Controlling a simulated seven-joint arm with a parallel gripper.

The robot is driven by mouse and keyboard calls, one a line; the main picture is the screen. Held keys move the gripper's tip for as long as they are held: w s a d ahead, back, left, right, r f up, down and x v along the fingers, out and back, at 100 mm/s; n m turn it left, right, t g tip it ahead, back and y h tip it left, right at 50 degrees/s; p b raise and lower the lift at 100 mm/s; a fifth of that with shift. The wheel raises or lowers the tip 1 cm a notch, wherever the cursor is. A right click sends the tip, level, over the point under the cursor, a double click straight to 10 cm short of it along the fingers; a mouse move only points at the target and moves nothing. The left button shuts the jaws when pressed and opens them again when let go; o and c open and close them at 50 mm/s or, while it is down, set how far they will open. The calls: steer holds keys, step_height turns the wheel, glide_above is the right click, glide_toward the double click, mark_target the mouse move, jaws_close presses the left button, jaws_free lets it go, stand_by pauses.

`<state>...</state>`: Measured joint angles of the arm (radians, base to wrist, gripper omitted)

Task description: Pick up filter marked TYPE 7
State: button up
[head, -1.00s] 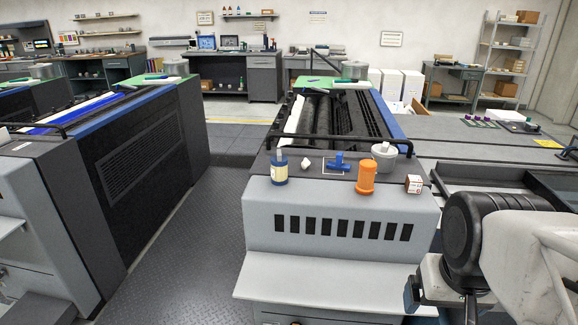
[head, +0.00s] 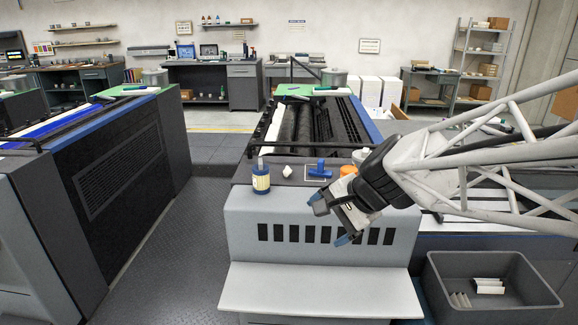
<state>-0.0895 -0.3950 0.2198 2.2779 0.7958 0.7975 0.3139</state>
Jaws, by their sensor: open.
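My gripper (head: 331,222) is open and empty in the head view, in front of the grey machine's vented face and near its top front edge. Its blue-tipped fingers point down and left. No marking TYPE 7 is readable. The gripper is up and left of the bin, well apart from both.
On the machine's top ledge stand a blue-and-yellow bottle (head: 261,178), a small white piece (head: 287,171) and a blue tool (head: 320,168). An orange item (head: 348,171) is partly hidden by my arm. A pale shelf (head: 320,290) juts out below. Open floor lies left.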

steer(key=w+a+m+t+y, duration=0.15)
steer(key=w+a+m, duration=0.25)
steer(key=w, duration=0.4)
steer(key=w+a+m+t+y, duration=0.1)
steer(key=w+a+m+y, duration=0.1)
steer(key=w+a+m, duration=0.4)
steer(key=m+t, duration=0.3)
steer(key=m, duration=0.5)
glide_toward(266, 175)
steer(key=x, duration=0.4)
steer(key=shift+s+a+r+h, duration=0.1)
steer(key=shift+s+a+h, duration=0.1)
steer(key=shift+s+h, duration=0.05)
steer(key=shift+w+a+f+m, duration=0.15)
steer(key=shift+w+f+m, duration=0.15)
steer(key=shift+w, duration=0.1)
steer(key=shift+w+a+t, duration=0.1)
steer(key=shift+t, duration=0.15)
steer(key=shift+x, duration=1.2)
steer(key=shift+x, duration=2.6)
